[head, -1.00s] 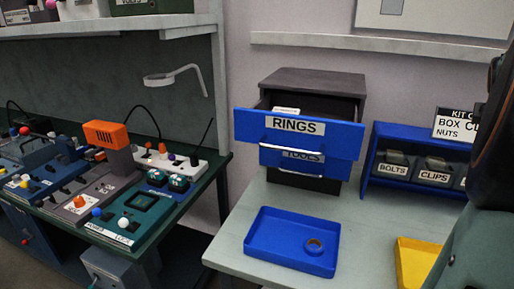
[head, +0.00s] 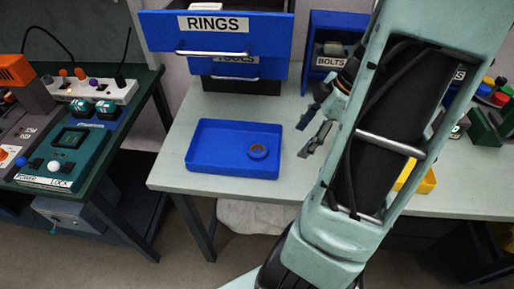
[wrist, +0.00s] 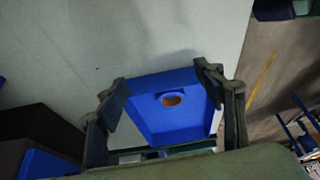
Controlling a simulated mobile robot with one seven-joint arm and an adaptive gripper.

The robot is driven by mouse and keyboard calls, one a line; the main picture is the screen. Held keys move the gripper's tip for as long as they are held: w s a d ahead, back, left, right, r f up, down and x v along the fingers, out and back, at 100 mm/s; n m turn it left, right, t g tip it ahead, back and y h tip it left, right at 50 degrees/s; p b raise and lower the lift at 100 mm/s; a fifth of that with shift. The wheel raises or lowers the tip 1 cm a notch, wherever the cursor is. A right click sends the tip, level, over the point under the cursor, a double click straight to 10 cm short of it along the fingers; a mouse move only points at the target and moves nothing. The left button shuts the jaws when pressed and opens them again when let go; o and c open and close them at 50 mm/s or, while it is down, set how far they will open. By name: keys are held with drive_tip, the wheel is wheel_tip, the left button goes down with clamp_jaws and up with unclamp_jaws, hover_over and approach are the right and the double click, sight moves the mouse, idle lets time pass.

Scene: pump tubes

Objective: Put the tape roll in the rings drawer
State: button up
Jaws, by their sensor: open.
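My gripper (head: 318,128) is to the right of the tray and above the table, apart from the roll. In the wrist view my gripper (wrist: 163,85) is open and empty, with the tray beyond its fingers.
A blue TOOLS drawer (head: 236,68) is below the rings drawer. A blue rack with a BOLTS bin (head: 331,62) stands to the right. A yellow tray (head: 424,182) is partly behind my arm. The tabletop left of the blue tray (head: 172,165) is clear.

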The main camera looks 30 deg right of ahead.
hover_over(258, 149)
drive_tip(key=s+d, duration=0.1)
drive_tip(key=d, duration=0.1)
drive_tip(key=shift+s+d+p, duration=0.1)
drive_tip(key=shift+s+p, duration=0.1)
drive_tip(key=shift+p, duration=0.2)
drive_tip(key=x, duration=0.5)
drive_tip(key=shift+d, duration=0.1)
drive_tip(key=shift+c, duration=0.4)
drive_tip(key=c, duration=1.2)
drive_tip(key=shift+o, duration=0.2)
drive_tip(key=shift+r, duration=0.15)
